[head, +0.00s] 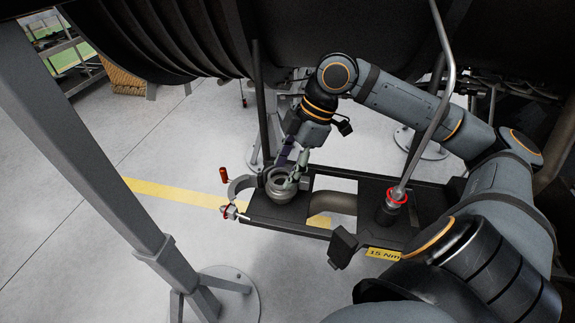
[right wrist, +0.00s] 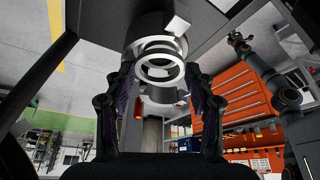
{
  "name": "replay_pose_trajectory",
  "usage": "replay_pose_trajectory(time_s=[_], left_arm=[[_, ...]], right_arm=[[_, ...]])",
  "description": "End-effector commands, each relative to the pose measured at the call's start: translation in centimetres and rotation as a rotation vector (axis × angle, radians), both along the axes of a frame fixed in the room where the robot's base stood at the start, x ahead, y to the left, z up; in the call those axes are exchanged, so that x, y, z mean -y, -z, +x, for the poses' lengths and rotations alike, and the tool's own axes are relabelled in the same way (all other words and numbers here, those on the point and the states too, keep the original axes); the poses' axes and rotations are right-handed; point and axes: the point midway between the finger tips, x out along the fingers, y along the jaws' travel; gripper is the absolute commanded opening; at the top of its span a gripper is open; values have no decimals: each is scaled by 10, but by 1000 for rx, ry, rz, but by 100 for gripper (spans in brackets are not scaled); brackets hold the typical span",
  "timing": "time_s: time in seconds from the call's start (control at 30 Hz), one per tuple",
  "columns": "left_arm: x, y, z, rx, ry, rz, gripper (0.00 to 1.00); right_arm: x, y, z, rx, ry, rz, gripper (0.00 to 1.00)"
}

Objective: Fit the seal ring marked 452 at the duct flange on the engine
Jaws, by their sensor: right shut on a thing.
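My right gripper (head: 293,168) points down at the grey duct flange (head: 279,193) on the dark bracket. In the right wrist view its two fingers (right wrist: 160,78) are shut on a pale seal ring (right wrist: 160,52), gripping it from both sides. The ring is close to the end of the duct (right wrist: 150,22); I cannot tell whether they touch. A small white tab (right wrist: 177,26) shows beside the ring, but no number is readable. A curved clamp (head: 238,187) stands open beside the flange. My left gripper is not in view.
A red-ringed fitting (head: 396,196) with a grey pipe stands on the bracket at right, above a yellow 15 Nm label (head: 383,253). A grey stand post (head: 95,150) crosses the left. The engine casing (head: 310,35) hangs overhead. An orange cabinet (right wrist: 235,95) shows in the wrist view.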

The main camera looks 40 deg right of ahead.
Motion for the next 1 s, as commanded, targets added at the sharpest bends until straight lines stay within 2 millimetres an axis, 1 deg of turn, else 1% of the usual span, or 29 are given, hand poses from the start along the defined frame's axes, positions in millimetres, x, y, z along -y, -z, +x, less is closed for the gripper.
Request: replay_pose_trajectory(time_s=[0.37,0.7,0.73,0.9,0.93,1.0], left_arm=[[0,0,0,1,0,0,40],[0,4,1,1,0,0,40],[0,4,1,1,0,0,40],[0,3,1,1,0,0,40],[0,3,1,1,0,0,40],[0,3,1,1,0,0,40]], right_arm=[[0,0,0,0,0,0,17],[0,5,0,0,0,0,17],[0,5,0,0,0,0,56],[0,4,0,0,0,0,79],[0,4,0,0,0,0,81],[0,4,0,0,0,0,81]])
